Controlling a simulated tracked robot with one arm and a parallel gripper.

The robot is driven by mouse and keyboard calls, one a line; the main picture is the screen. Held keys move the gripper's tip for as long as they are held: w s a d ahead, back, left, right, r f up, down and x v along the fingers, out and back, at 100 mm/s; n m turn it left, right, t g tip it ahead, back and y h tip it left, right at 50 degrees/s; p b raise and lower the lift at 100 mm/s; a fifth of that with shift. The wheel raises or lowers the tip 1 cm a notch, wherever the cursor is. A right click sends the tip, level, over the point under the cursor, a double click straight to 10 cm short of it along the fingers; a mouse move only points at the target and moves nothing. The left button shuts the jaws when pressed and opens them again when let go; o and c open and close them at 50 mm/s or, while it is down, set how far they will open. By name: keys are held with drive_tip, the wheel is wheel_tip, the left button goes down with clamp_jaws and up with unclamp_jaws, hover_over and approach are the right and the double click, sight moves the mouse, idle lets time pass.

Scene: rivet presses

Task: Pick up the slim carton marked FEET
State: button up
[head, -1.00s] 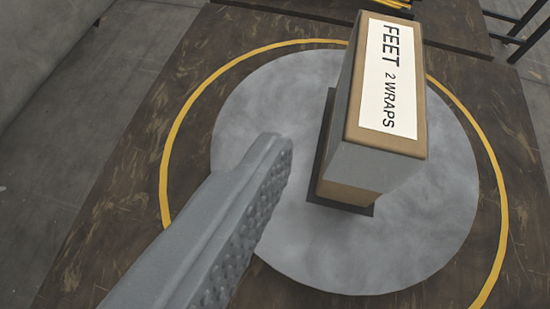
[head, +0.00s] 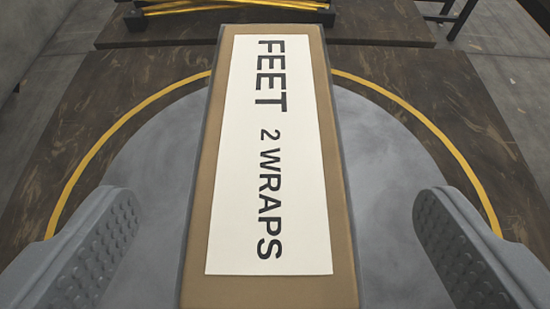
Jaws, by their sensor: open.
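The slim carton (head: 343,255) is brown with a white label reading FEET 2 WRAPS. It fills the middle of the head view, with its long side running away from me. My gripper (head: 275,225) is open, with one studded finger on the left of the carton and one on the right. A gap shows between each finger and the carton, so neither touches it. The carton's lower sides and its base are hidden from this angle.
The carton is over a round grey plate (head: 385,190) ringed by a yellow line (head: 85,165) on a dark, scuffed surface (head: 470,110). Yellow bars (head: 185,8) lie beyond it at the top. Dark metal legs (head: 462,18) stand at the top right.

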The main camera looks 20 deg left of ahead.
sight(271, 136)
drive_tip(key=shift+x, duration=3.8)
drive_tip(key=shift+s+a, duration=0.1)
drive_tip(key=shift+a, duration=0.05)
drive_tip(key=c, duration=1.9)
